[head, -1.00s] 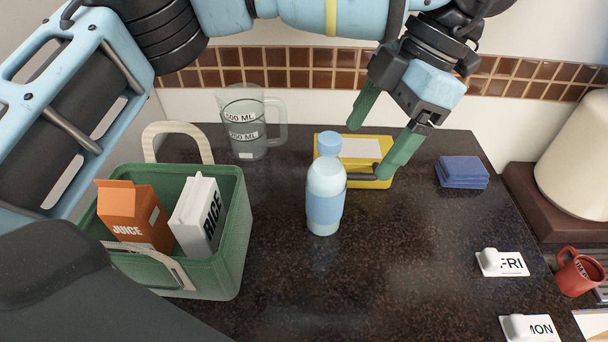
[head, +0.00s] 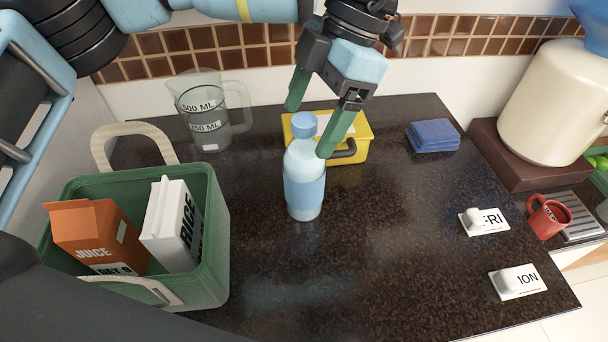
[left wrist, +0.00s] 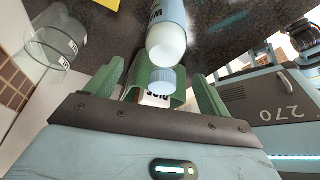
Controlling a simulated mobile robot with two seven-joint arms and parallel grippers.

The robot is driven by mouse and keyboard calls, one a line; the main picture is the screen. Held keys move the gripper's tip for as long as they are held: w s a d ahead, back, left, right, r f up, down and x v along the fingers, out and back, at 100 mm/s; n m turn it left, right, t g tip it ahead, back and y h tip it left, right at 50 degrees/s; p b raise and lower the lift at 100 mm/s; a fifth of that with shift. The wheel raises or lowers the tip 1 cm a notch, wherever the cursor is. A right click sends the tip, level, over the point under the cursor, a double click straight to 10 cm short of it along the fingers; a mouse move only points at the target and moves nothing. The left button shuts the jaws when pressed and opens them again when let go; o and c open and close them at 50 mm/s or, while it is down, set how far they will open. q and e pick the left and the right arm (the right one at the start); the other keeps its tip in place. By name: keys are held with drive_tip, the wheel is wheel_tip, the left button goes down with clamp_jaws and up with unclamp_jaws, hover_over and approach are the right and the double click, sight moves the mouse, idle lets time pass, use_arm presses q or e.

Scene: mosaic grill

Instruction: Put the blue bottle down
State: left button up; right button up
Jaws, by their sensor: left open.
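The blue bottle (head: 304,193), pale with a blue band and a blue cap, stands upright on the dark counter. My left gripper (head: 308,130) is open at the height of the bottle's cap, one green finger behind it to the left, the other at its right side. In the left wrist view, the bottle (left wrist: 167,42) lies between the open fingers of the left gripper (left wrist: 160,88), its cap pointing toward the palm. Whether a finger touches the bottle, I cannot tell. My right gripper is not in view.
A green basket (head: 215,235) with a juice carton (head: 92,238) and a rice box (head: 172,228) stands left. A measuring jug (head: 208,118) and a yellow box (head: 358,140) are behind. Blue cloths (head: 433,136) lie right. The counter (head: 380,260) in front of the bottle is clear.

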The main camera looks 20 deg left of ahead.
sight(301, 145)
use_arm(q)
drive_tip(key=shift+x, duration=2.6)
drive_tip(key=shift+s+d, duration=0.2)
drive_tip(key=shift+c, duration=0.2)
drive_tip(key=shift+r, duration=0.1)
clamp_jaws()
